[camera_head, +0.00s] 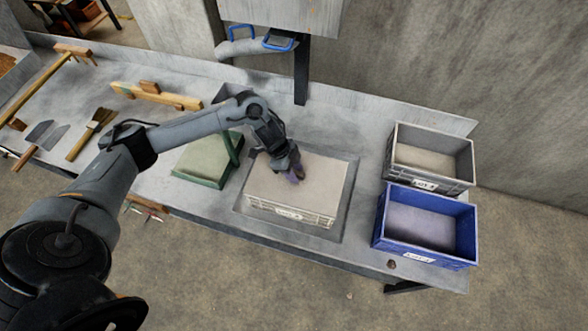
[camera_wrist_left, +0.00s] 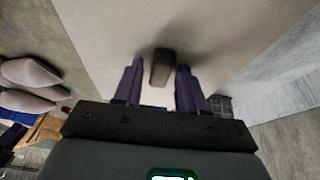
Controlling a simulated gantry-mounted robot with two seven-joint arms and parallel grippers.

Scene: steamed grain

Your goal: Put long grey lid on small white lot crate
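The small white lot crate (camera_head: 290,215) stands in a grey tray (camera_head: 238,209) on the table, its label facing the front. A flat pale grey lid (camera_head: 315,190) covers its top; it fills much of the left wrist view (camera_wrist_left: 225,35). A dark knob (camera_wrist_left: 162,68) stands up from the lid. My left gripper (camera_head: 294,174) is low over the lid. In the left wrist view its purple fingers (camera_wrist_left: 160,75) are apart, one on each side of the knob, with gaps showing on both sides. My right gripper is not in view.
A grey crate (camera_head: 399,181) and a blue crate (camera_head: 378,235) stand at the right. A green-framed tray (camera_head: 192,180) sits left of the white crate. Brushes (camera_head: 92,133), scrapers (camera_head: 38,133) and wooden tools (camera_head: 160,96) lie further left. A wall closes the back.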

